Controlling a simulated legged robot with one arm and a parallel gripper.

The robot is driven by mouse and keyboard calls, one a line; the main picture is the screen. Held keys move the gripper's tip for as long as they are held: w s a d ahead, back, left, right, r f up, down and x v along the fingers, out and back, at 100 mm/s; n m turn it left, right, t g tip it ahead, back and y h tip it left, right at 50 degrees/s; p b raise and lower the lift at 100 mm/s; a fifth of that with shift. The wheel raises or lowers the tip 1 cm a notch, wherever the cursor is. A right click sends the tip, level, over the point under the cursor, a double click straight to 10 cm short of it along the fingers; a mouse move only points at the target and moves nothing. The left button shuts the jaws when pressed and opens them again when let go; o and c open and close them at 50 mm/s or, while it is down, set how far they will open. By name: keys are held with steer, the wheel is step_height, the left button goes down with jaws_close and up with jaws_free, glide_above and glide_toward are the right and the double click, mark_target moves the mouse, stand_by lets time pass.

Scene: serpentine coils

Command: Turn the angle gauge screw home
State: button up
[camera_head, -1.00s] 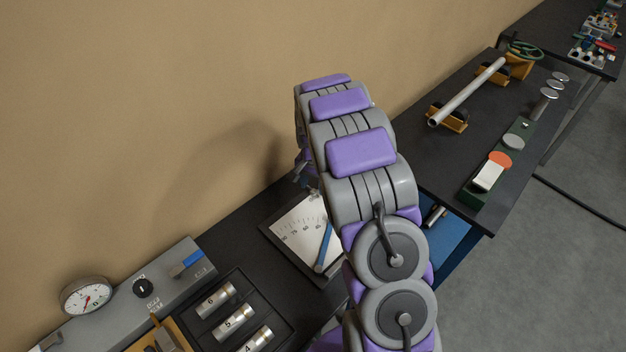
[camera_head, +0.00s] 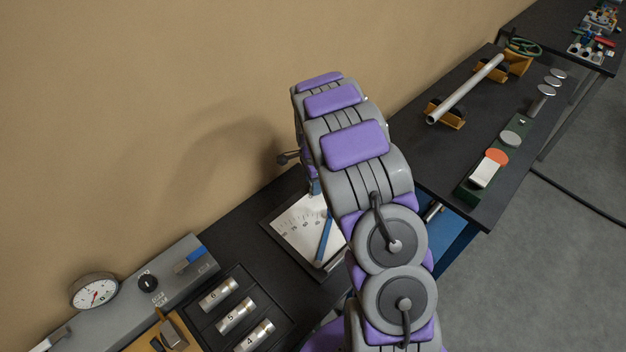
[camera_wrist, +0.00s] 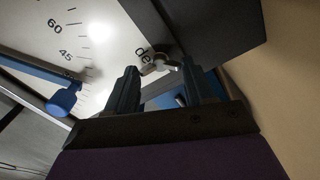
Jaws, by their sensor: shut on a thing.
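The angle gauge (camera_head: 288,232) is a white plate with a degree scale in a dark frame, with a blue pointer arm (camera_head: 325,238) across it. In the wrist view, the scale plate (camera_wrist: 35,30) shows marks such as 45 and 60, and the pointer's blue end (camera_wrist: 64,100) is at left. A small silver screw (camera_wrist: 160,64) with a winged head sits by the plate's lettering. My gripper (camera_wrist: 158,78) is shut on the screw, its dark fingers on either side of it. My arm hides the gauge's right part in the head view.
A grey panel with a round dial (camera_head: 95,291) and a black tray of numbered cylinders (camera_head: 236,317) stand at lower left. A second bench at right holds a metal rod (camera_head: 465,90) and a green strip with discs (camera_head: 510,138). The wall is close behind the gauge.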

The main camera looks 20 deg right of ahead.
steer(key=shift+w+r, duration=0.2)
stand_by(0.3)
steer(key=o, duration=1.1)
steer(key=shift+s+a+f, duration=0.1)
steer(key=shift+c, duration=0.2)
step_height(320, 180, up, 17)
steer(key=shift+p, duration=0.4)
